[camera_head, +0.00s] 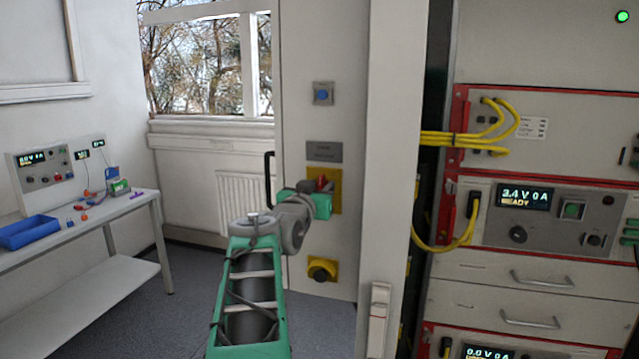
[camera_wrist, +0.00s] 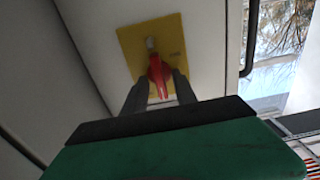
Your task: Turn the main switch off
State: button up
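The main switch has a red handle (camera_head: 321,182) on a yellow plate (camera_head: 336,178), mounted on the light cabinet door. In the wrist view the red handle (camera_wrist: 157,72) points toward the camera's lower edge, with the yellow plate (camera_wrist: 171,32) behind it. My gripper (camera_wrist: 161,76) is at the switch, with its two dark fingers apart on either side of the handle. A gap shows between the handle and the right finger; whether the left finger touches it I cannot tell. In the head view my arm hides the fingers and part of the plate.
A blue button (camera_head: 322,94) sits above the switch and a yellow-and-black knob (camera_head: 322,269) below. A black door handle (camera_head: 269,178) is left of the switch. Racks with yellow cables (camera_head: 463,139) stand right. A bench (camera_head: 75,232) with a blue tray (camera_head: 29,231) stands left.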

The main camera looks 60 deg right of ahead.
grip_shut()
dwell(0.3)
dwell(0.3)
